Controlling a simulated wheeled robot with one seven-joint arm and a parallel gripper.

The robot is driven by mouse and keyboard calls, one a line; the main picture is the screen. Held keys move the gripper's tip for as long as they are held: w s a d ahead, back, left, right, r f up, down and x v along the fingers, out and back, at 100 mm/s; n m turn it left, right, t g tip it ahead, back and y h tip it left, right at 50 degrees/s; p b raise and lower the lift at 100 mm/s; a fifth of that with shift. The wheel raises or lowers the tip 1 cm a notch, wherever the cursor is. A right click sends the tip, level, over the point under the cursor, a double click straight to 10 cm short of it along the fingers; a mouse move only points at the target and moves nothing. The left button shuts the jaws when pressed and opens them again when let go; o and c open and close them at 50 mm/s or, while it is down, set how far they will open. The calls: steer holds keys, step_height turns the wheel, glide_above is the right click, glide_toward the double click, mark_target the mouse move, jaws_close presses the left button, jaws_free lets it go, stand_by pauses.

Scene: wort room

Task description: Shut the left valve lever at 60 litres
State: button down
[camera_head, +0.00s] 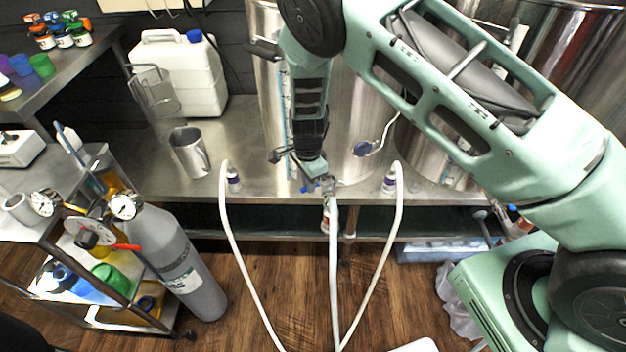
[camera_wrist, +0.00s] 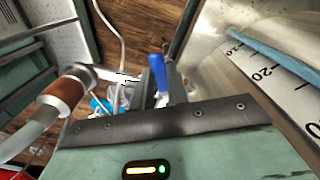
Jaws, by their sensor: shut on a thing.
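The left valve lever (camera_wrist: 158,75) is a blue handle between my dark fingers in the wrist view; a bit of its blue shows below my gripper in the head view. My gripper (camera_head: 314,182) is shut on it, low at the front of the left steel kettle (camera_head: 268,75). The fingers hide most of the valve body. The litre scale (camera_head: 285,125) runs up the kettle's front, left of my gripper. In the wrist view a blue strip lies along the scale (camera_wrist: 262,72), with low numbers readable; the 60 mark and liquid level cannot be made out.
White hoses (camera_head: 240,270) hang in front of the steel bench (camera_head: 235,180). A second kettle (camera_head: 440,160) stands at right, partly behind my arm. A grey gas cylinder (camera_head: 180,265) and a cart stand at left. A metal jug (camera_head: 190,153) and white canister (camera_head: 185,80) are on the bench.

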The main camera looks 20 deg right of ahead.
steer(key=shift+w+m+p, duration=0.25)
steer(key=shift+w+m, duration=0.7)
steer(key=shift+m, duration=0.6)
steer(key=shift+w+m+p, duration=0.25)
steer(key=shift+w+m, duration=0.65)
steer(key=shift+m, duration=0.65)
steer(key=shift+w+d, duration=0.1)
steer(key=c, duration=1.4)
jaws_free()
steer(key=shift+o, duration=0.2)
step_height(320, 180, up, 18)
steer(key=shift+f, duration=0.25)
